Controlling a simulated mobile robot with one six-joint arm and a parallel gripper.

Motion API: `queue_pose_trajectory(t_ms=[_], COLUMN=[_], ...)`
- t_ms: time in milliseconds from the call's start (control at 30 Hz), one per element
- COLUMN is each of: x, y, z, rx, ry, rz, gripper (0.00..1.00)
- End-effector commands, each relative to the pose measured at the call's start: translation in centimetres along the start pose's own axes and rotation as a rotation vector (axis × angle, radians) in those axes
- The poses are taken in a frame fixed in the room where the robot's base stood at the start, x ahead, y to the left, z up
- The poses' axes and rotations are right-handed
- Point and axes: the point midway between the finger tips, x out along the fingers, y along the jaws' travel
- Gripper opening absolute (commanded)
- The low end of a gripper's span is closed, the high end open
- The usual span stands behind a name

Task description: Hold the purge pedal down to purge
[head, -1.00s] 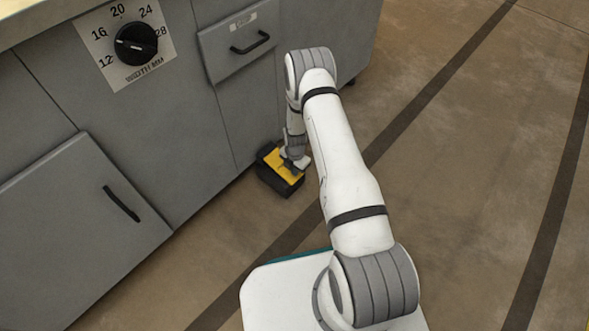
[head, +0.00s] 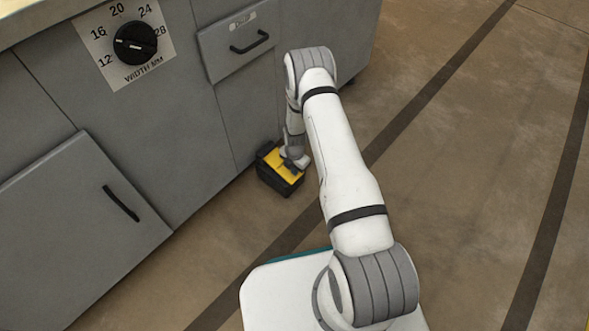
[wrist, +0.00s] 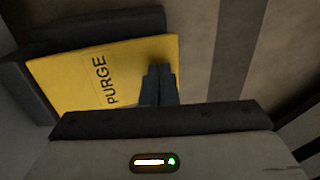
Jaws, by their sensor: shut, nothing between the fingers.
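The purge pedal (head: 283,166) is a yellow plate in a black housing on the floor at the foot of the grey cabinet. In the wrist view the yellow plate (wrist: 75,80) shows the word PURGE. My gripper (wrist: 158,72) is shut and empty, with its dark fingers over the right part of the plate. The fingertips appear to be on the plate, though the exact contact is hard to see. In the head view my gripper (head: 292,168) points down at the pedal, and part of the pedal is hidden behind it.
The cabinet carries a black width dial (head: 136,43), a drawer (head: 240,42) with a black handle and a door (head: 75,215) at lower left. The black pedal housing (head: 277,187) stands close to the cabinet's base. The brown floor (head: 470,180) to the right is clear.

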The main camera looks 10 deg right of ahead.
Motion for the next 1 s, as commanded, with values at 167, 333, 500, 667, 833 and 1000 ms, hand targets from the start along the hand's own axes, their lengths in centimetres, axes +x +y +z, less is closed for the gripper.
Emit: queue_pose_trajectory(t_ms=[167,333,500,667,833,1000], x=[0.8,0.8,0.8,0.1,-2.9,-7.0], y=[-0.6,-0.6,-0.6,-0.7,-0.9,-1.6], z=[-0.3,-0.4,-0.4,-0.4,-0.2,0.0], rx=[0.001,0.001,0.001,0.000,-0.001,0.001], ry=[0.008,0.008,0.008,0.008,0.004,-0.001], rz=[-0.011,-0.011,-0.011,-0.011,-0.005,0.001], gripper=[0.00,0.00,0.00,0.00,0.00,0.00])
